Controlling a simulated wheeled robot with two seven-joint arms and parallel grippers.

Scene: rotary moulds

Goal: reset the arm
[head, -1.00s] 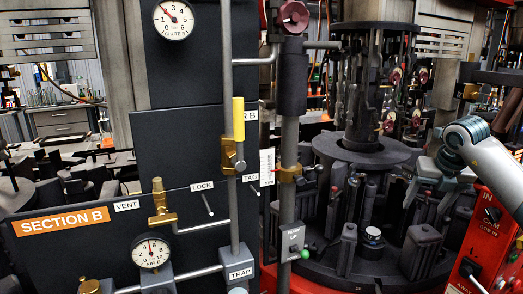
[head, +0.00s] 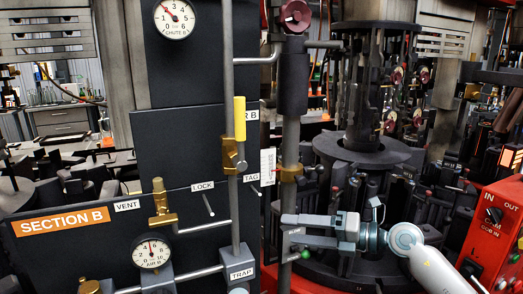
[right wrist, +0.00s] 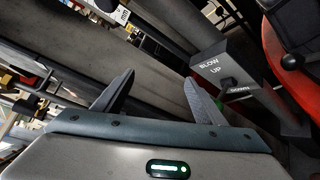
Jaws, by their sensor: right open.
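My right gripper (head: 287,230) is in the lower middle of the head view, with its arm coming in from the lower right. Its two grey fingers point left, apart and empty, in front of the vertical pipe that carries the BLOW UP box. In the right wrist view the open fingers (right wrist: 159,78) have nothing between them. The grey BLOW UP box (right wrist: 232,72) stands just beyond and right of the right-hand finger there. In the head view the gripper hides most of that box, and its green knob (head: 305,254) shows below the fingers. My left gripper is not in view.
A dark SECTION B panel (head: 60,222) with gauges, a brass valve (head: 160,203) and a yellow-handled lever (head: 239,118) stands left. The round mould machine (head: 362,152) is behind the gripper. A red control box (head: 492,235) stands at the right, close to my forearm.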

